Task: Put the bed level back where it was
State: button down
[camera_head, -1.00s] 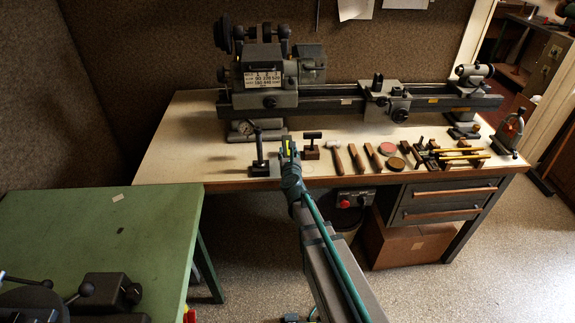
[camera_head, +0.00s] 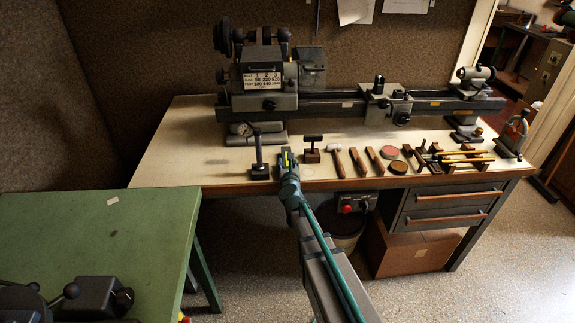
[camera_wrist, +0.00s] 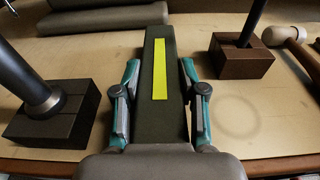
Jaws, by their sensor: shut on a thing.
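The bed level (camera_wrist: 147,99) is a dark, narrow block with a yellow strip along its top. It lies between the teal fingers of my gripper (camera_wrist: 160,101) in the wrist view and points away over the bench. In the head view my gripper (camera_head: 286,161) is at the bench's front edge, and the yellow-striped bed level shows small at its tip. My gripper is shut on it. I cannot tell whether its underside touches the bench (camera_head: 190,150); its near end is hidden by my gripper's body.
A black post on a block (camera_head: 259,172) stands just left, and a dark-handled tool in a wooden block (camera_head: 312,156) just right. A mallet (camera_head: 335,158) and other tools lie further right. The lathe (camera_head: 268,84) stands behind. A faint ring (camera_wrist: 237,117) marks the bench right of the level.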

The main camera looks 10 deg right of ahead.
jog(key=c, duration=0.7)
grip_release()
jog(key=shift+o, duration=0.2)
jog(key=shift+r+p, duration=0.15)
jog(key=shift+p, duration=0.15)
jog(key=b+v, duration=0.2)
jog(key=v, duration=1)
jog(key=s+a+f+n+g+y, duration=0.2)
jog(key=s+a+f+n, duration=0.1)
jog(key=f+n, duration=0.4)
jog(key=s+a+f+n+g+y, duration=0.25)
jog(key=f+n, duration=0.25)
jog(key=f, duration=0.4)
jog(key=s+a+f+n+g+y, duration=0.1)
jog(key=s+f+n+g, duration=0.6)
jog(key=s+f+n, duration=0.7)
jog(key=s+d+f+n+g+h, duration=0.1)
jog(key=s+d+f+n+g, duration=0.1)
jog(key=s, duration=0.8)
jog(key=s+d+f+n+g+h, duration=0.1)
jog(key=s+d+f+n+g, duration=0.2)
jog(key=s, duration=0.8)
jog(key=s+d+f+n+g+h, duration=0.1)
jog(key=s+d+f+n+g, duration=0.2)
jog(key=s+f+n+g, duration=0.3)
jog(key=s, duration=0.5)
jog(key=shift+s+f, duration=0.25)
jog(key=shift+f, duration=0.1)
